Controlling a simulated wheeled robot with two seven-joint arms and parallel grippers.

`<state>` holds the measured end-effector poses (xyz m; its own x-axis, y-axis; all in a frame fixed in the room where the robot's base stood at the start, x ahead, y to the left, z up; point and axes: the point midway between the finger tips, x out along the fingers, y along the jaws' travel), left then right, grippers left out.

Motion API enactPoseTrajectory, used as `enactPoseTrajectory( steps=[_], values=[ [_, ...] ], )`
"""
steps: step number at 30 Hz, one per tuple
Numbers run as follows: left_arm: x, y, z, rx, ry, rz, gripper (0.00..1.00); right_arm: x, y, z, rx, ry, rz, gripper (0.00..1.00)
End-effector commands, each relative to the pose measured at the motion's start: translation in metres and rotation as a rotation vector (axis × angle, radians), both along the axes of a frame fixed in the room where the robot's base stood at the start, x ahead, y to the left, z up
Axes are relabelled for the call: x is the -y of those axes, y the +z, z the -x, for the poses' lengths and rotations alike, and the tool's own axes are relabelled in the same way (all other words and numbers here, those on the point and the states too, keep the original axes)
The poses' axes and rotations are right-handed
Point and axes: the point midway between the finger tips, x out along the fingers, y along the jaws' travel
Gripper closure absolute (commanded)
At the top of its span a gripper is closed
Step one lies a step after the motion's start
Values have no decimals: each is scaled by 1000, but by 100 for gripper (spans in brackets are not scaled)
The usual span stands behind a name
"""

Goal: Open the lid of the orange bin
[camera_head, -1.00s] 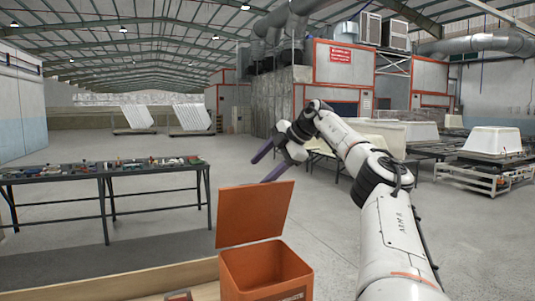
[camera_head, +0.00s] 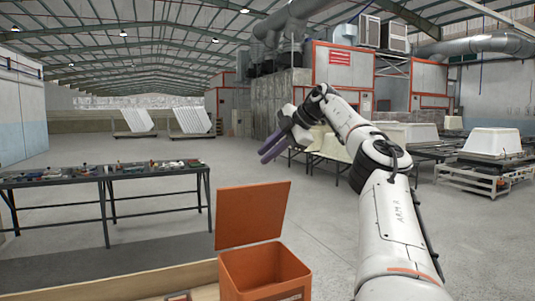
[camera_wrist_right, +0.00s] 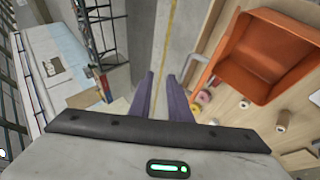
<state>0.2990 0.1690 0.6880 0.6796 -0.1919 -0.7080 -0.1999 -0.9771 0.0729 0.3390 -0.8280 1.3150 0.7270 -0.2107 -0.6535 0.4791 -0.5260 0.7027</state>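The orange bin (camera_head: 265,275) stands at the bottom middle of the head view. Its flat orange lid (camera_head: 252,215) stands up steeply along the bin's far-left side, so the bin is open. The bin also shows at the upper right of the right wrist view (camera_wrist_right: 262,60). My right gripper (camera_head: 264,150) is raised above and beyond the bin, apart from the lid. Its two purple fingers (camera_wrist_right: 160,88) have a clear gap between them and hold nothing. My left gripper is not in view.
A wooden surface (camera_head: 130,285) lies beside the bin. A dark table (camera_head: 100,182) with several small items stands at the left. White tub shells (camera_head: 490,142) on stands are at the right. Open floor lies beyond the bin.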

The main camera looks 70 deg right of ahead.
Motion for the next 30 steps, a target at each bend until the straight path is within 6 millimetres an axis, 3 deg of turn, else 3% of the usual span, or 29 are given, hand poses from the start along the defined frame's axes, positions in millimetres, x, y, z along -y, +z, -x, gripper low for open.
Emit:
enactPoseTrajectory(
  steps=[16, 30],
  values=[
    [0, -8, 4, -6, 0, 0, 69, -18, 59, 65, 2, -2, 1, 83],
    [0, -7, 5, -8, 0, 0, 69, -21, 66, 74, 0, -1, -1, 83]
  ],
)
